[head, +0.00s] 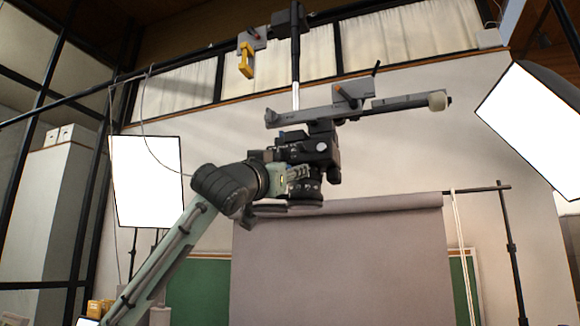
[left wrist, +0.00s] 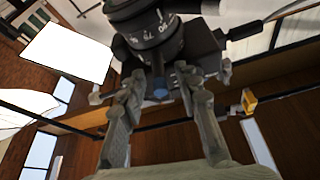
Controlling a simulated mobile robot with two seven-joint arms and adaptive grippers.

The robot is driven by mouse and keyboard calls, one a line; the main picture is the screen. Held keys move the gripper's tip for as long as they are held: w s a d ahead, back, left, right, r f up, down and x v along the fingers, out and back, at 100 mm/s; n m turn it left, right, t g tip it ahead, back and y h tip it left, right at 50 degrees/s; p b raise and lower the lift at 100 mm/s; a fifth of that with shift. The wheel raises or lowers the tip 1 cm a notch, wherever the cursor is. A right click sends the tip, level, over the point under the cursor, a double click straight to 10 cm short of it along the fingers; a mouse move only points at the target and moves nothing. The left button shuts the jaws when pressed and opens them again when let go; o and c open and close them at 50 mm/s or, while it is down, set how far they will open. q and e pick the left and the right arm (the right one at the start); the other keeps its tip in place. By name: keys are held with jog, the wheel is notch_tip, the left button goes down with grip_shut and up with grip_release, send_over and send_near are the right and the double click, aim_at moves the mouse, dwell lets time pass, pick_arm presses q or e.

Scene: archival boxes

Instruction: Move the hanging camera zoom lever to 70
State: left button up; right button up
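The black camera (head: 318,152) hangs lens-down from an overhead rig. Its lens (head: 306,192) is partly behind my left gripper (head: 298,174), which has come in from the left. In the left wrist view the lens (left wrist: 150,32) fills the top, with white numbers on its ring; some look like 70 and 50, but the setting is unclear. A dark lever with a bluish tip (left wrist: 160,92) sticks out from the ring. My left gripper (left wrist: 160,80) is open, its fingers on either side of the lever. I cannot tell whether they touch it. My right gripper is not in view.
A grey horizontal arm (head: 350,110) and a pole (head: 295,75) carry the camera. A grey backdrop (head: 340,265) hangs below and behind. Lit softboxes stand at left (head: 146,180) and right (head: 535,125). A yellow clamp (head: 246,60) hangs from the overhead rail.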

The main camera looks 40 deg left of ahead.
pick_arm(q)
jog(key=shift+w, duration=0.15)
grip_shut()
